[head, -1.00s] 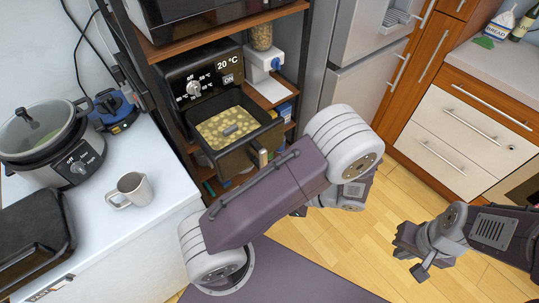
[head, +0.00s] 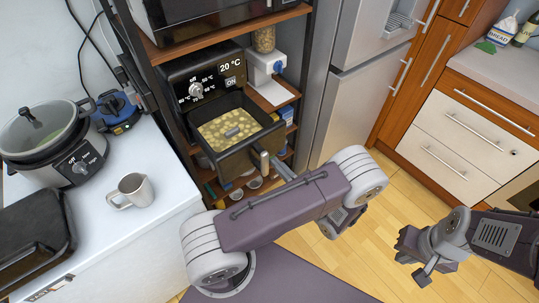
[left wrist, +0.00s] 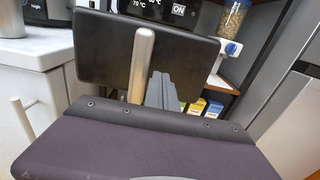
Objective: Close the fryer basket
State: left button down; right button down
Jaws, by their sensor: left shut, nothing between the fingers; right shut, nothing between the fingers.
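The fryer (head: 190,75) stands on a shelf, with its basket (head: 277,130) pulled out toward me. The basket is full of yellowish pieces. Its upright metal handle (head: 264,163) shows at the front. In the left wrist view the basket's dark front panel (left wrist: 105,45) and handle (left wrist: 142,62) fill the upper middle. My left gripper (head: 283,171) is shut and empty, close to the right of the handle; its fingers also show in the left wrist view (left wrist: 160,88). I cannot tell whether they touch the handle. My right gripper (head: 418,262) is shut and empty over the floor, away from the fryer.
A microwave (head: 190,20) sits on the shelf above. A dispenser with a jar (head: 264,62) stands right of the fryer. A white counter (head: 150,235) on the left holds a slow cooker (head: 45,140) and a metal mug (head: 133,190). A fridge (head: 345,95) stands at right.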

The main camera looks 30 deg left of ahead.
pick_arm(q)
jog(key=shift+x, duration=2.15)
jog(key=shift+a, duration=0.1)
